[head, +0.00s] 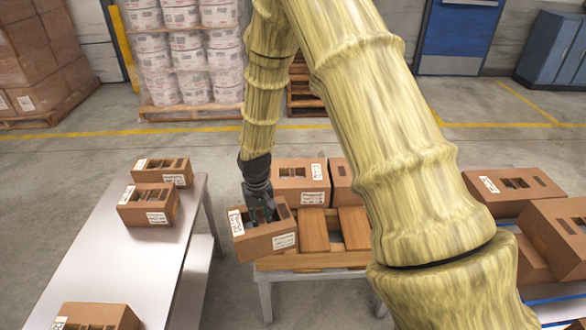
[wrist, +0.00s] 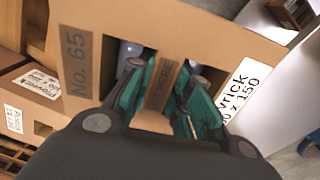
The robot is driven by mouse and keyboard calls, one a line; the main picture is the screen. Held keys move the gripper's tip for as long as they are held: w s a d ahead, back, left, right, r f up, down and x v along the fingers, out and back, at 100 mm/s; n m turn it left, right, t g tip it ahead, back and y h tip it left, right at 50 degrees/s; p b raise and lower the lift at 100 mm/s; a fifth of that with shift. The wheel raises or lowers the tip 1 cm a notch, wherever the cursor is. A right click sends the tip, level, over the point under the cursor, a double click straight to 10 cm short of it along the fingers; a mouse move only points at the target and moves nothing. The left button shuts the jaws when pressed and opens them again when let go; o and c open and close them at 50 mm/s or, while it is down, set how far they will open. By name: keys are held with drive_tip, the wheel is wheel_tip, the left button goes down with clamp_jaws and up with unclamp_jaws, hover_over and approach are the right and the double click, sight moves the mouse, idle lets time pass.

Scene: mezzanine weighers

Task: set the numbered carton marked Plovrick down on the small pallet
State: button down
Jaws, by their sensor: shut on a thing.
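My gripper (head: 264,212) is shut on a brown carton (head: 268,243), gripping the strip between two openings in its top. In the wrist view, the gripper (wrist: 162,92) covers part of this carton (wrist: 195,28). It bears "No. 65" and a white label ending in "vrick"; the label's start is hidden. The small wooden pallet (head: 314,231) lies on a low stand. The held carton is at the pallet's front left corner, partly past its left edge and slightly tilted. I cannot tell whether it touches the pallet. My arm hides the pallet's right part.
Two cartons (head: 300,184) (head: 341,180) stand along the pallet's back; its front slats are bare. A white table (head: 118,252) at left holds three cartons. More cartons (head: 516,184) stand at right. A wrapped pallet load (head: 190,55) stands behind.

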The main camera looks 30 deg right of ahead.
drive_tip(key=w+d+r+m, duration=0.1)
drive_tip(key=d+r, duration=0.1)
drive_tip(key=d, duration=0.5)
drive_tip(key=w+d+r+m, duration=0.2)
drive_tip(key=d+r, duration=0.1)
drive_tip(key=d, duration=0.3)
drive_tip(key=shift+w+d+r, duration=0.25)
drive_tip(key=shift+d+r, duration=0.1)
drive_tip(key=shift+f, duration=0.25)
drive_tip(key=shift+f+b, duration=0.35)
drive_tip(key=shift+f, duration=0.25)
drive_tip(key=shift+f, duration=0.2)
wheel_tip(320, 180, down, 11)
drive_tip(key=b, duration=0.4)
idle(1.6)
drive_tip(key=shift+f, duration=0.3)
idle(0.4)
drive_tip(key=c, duration=1.2)
unclamp_jaws()
drive_tip(key=shift+c, duration=0.2)
